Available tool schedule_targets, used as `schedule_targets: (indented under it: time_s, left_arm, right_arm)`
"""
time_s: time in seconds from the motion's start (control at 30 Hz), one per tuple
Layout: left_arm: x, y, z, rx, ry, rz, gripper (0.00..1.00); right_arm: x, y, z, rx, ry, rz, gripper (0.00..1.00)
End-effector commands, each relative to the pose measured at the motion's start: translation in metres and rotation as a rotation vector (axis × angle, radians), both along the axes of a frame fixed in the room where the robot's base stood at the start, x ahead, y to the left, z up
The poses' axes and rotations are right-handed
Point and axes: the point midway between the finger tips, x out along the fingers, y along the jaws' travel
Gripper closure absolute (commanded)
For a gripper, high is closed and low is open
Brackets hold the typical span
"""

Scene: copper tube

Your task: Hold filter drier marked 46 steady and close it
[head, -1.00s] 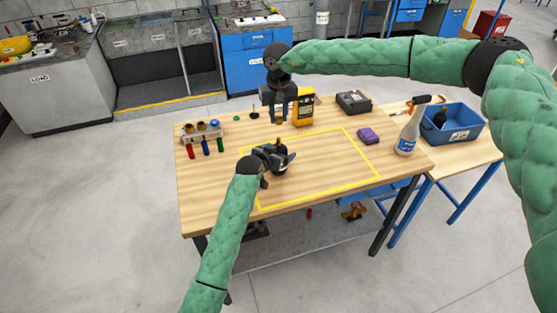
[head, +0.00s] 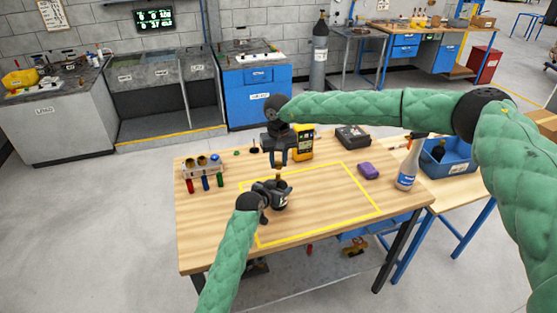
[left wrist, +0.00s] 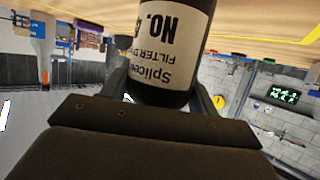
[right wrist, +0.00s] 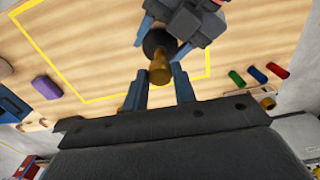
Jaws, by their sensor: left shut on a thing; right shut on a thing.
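In the head view the drier (head: 282,199) is above the yellow-outlined area of the table. My left gripper (head: 270,192) is shut around its side. My right gripper (head: 279,160) is above it, fingers pointing down, shut on a brass cap (right wrist: 160,69). In the right wrist view the cap lines up with the drier's dark end (right wrist: 157,42). I cannot tell whether they touch.
A blue bin (head: 447,155) stands at right. The outlined area's right part is clear.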

Motion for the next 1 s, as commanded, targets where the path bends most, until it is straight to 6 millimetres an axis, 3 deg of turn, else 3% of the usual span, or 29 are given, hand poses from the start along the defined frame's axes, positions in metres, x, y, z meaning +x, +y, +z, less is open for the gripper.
schedule_targets:
  time_s: [0.1, 0.63, 1.0]
  left_arm:
    - [0.000, 0.000, 0.000, 0.000, 0.000, 0.000, 0.81]
    - [0.000, 0.000, 0.000, 0.000, 0.000, 0.000, 0.81]
    - [0.000, 0.000, 0.000, 0.000, 0.000, 0.000, 0.81]
  right_arm:
    - [0.000, 0.000, -0.010, 0.000, 0.001, 0.000, 0.95]
    - [0.000, 0.000, -0.012, -0.001, 0.000, 0.001, 0.95]
    - [-0.001, 0.001, -0.028, -0.001, 0.001, 0.001, 0.95]
